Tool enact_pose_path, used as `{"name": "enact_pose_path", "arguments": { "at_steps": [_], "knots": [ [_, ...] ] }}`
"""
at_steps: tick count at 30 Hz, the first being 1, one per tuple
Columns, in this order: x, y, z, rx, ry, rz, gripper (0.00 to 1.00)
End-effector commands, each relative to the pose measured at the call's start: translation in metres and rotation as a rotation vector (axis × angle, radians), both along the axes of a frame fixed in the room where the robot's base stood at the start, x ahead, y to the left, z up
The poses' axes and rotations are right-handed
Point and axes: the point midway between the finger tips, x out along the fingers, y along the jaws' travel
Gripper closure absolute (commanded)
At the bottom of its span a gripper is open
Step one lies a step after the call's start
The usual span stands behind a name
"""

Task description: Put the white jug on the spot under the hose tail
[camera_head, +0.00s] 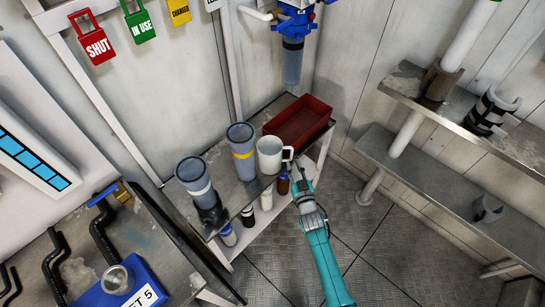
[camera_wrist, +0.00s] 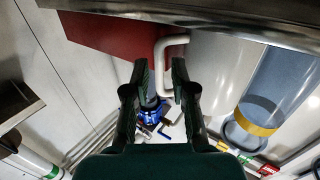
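The white jug (camera_head: 270,157) stands upright on the metal bench (camera_head: 232,190), between a clear cylinder with a yellow band and a red tray. Its handle points right, toward my gripper (camera_head: 302,174). In the wrist view the white jug (camera_wrist: 216,75) is beyond and right of my gripper (camera_wrist: 160,68). The fingers are apart, and the upright part of the handle shows between the fingertips. I cannot tell whether either finger touches it. I cannot make out the hose tail or the spot under it for certain.
The red tray (camera_head: 299,122) is right behind the jug. The yellow-banded cylinder (camera_head: 242,150) and another clear cylinder (camera_head: 195,178) stand to its left. Small bottles stand on the shelf below. A blue-headed filter (camera_head: 292,55) hangs above. The floor (camera_head: 375,235) at right is clear.

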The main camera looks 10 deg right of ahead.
Motion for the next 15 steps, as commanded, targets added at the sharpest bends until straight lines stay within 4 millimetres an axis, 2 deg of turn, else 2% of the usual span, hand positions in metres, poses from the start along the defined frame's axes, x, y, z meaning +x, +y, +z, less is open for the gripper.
{"name": "enact_pose_path", "arguments": {
  "at_steps": [3, 7, 15],
  "knots": [
    [0.018, 0.001, 0.0, 0.001, -0.001, 0.0, 0.75],
    [0.03, 0.001, 0.0, 0.001, 0.0, -0.001, 0.75],
    [0.034, 0.001, -0.001, 0.0, 0.0, -0.001, 0.75]
  ]
}}
